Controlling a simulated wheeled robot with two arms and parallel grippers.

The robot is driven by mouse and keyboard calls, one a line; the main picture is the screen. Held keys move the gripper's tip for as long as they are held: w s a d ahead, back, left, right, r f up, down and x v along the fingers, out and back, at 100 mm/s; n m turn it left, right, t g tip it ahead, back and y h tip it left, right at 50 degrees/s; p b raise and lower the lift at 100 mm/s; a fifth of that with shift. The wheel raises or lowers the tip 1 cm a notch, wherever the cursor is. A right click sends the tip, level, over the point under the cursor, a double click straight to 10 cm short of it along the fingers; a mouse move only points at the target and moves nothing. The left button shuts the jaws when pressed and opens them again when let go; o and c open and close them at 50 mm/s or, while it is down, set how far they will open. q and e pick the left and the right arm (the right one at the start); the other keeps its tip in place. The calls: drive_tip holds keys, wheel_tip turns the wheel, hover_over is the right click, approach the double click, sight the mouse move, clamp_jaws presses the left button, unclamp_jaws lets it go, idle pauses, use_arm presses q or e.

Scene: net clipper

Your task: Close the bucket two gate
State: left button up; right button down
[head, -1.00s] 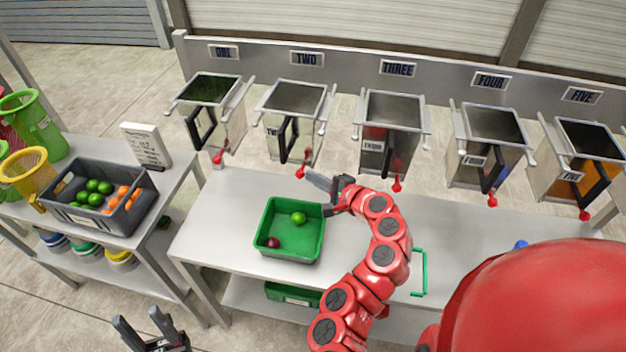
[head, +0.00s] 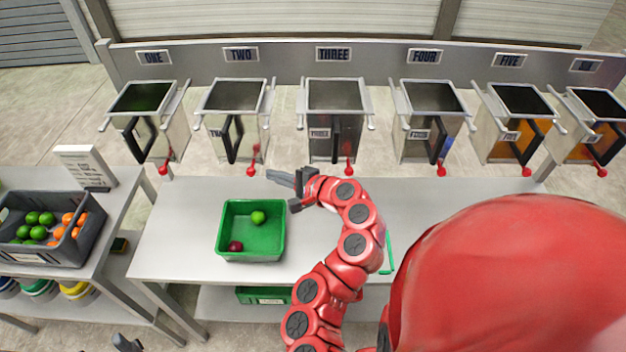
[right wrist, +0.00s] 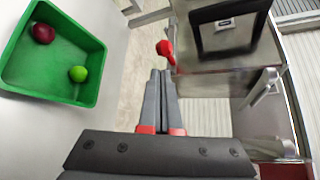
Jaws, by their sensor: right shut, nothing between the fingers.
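Bucket two (head: 216,122) is an open-topped clear-sided metal bin hanging behind the table under the TWO sign (head: 241,54). It has a black handle frame on its front and a red-tipped lever (head: 254,162) at its lower right. My right gripper (head: 270,175) is shut and empty, pointing left just below and right of that red tip. In the right wrist view, the shut fingers (right wrist: 161,75) point towards the red tip (right wrist: 165,50), with a small gap visible. My left gripper (head: 124,342) shows only a fingertip at the bottom edge.
A green tray (head: 222,232) with a lime and a dark red fruit stands on the table (head: 165,235), below my right gripper. Bucket one (head: 150,122) and bucket three (head: 318,122) hang either side. A grey crate of limes and oranges (head: 90,235) is at left.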

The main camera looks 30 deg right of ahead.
drive_tip(key=p+v, duration=0.4)
drive_tip(key=v, duration=1)
drive_tip(key=shift+p, duration=0.35)
drive_tip(key=shift+s, duration=0.1)
